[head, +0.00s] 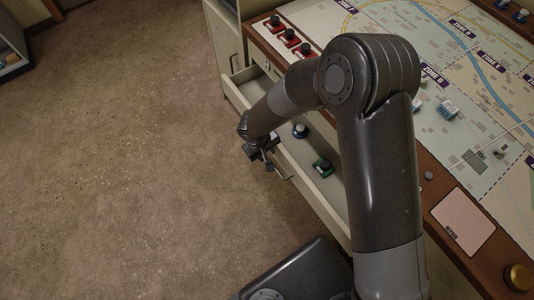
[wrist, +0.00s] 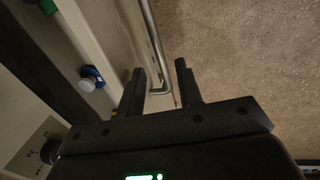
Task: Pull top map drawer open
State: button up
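The top map drawer (head: 329,190) stands pulled out from the console's front, with its inside showing. Its metal bar handle (head: 284,174) is on the outer face of the drawer front. My gripper (head: 266,158) is at the handle, seen from above. In the wrist view, the handle (wrist: 155,45) runs down between the two fingers of my gripper (wrist: 161,80). The fingers are apart, with a gap showing between the bar and the right finger.
A blue-and-white piece (head: 300,131) and a green piece (head: 322,168) lie in the drawer. The brown floor (head: 130,150) to the left is clear.

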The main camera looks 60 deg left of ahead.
jog(key=shift+w+f, duration=0.15)
jog(key=shift+f, duration=0.6)
jog(key=shift+w+f, duration=0.15)
jog(key=shift+f, duration=0.55)
grip_shut()
